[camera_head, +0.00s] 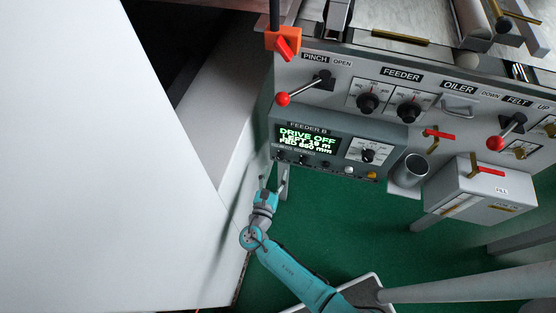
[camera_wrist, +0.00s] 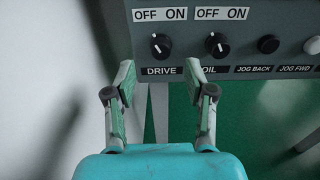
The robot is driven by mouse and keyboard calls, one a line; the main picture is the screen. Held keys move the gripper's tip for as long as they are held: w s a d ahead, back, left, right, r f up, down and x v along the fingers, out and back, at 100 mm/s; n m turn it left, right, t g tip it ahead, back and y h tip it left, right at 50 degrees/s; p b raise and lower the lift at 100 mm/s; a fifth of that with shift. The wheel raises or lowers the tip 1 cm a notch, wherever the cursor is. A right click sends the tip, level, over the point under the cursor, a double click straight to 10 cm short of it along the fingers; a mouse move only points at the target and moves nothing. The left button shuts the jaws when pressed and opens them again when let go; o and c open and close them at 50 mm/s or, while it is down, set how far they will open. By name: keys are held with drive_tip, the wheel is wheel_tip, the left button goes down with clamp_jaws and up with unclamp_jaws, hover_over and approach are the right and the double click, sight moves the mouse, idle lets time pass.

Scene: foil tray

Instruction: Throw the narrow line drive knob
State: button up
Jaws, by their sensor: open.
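The drive knob (camera_wrist: 160,45) is a small black knob with a white mark, above a DRIVE label and below OFF and ON labels in the wrist view. The FEEDER B panel (camera_head: 338,120) carries it, and its display (camera_head: 308,140) reads DRIVE OFF. My gripper (camera_wrist: 160,72) is open and empty, its two fingers apart just below the knob row, roughly centred under the drive knob. In the head view my gripper (camera_head: 265,187) is just below the panel's lower left corner. No finger visibly touches the knob.
A similar knob (camera_wrist: 217,45) sits right beside the drive knob; the right fingertip partly hides its label. JOG BACK (camera_wrist: 268,44) and JOG FWD (camera_wrist: 313,45) buttons follow. A white wall (camera_head: 110,170) stands close on the left. Green floor (camera_head: 330,220) lies below.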

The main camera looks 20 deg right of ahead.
sight(280, 158)
drive_tip(key=shift+x, duration=2.8)
drive_tip(key=shift+s, duration=0.1)
clamp_jaws()
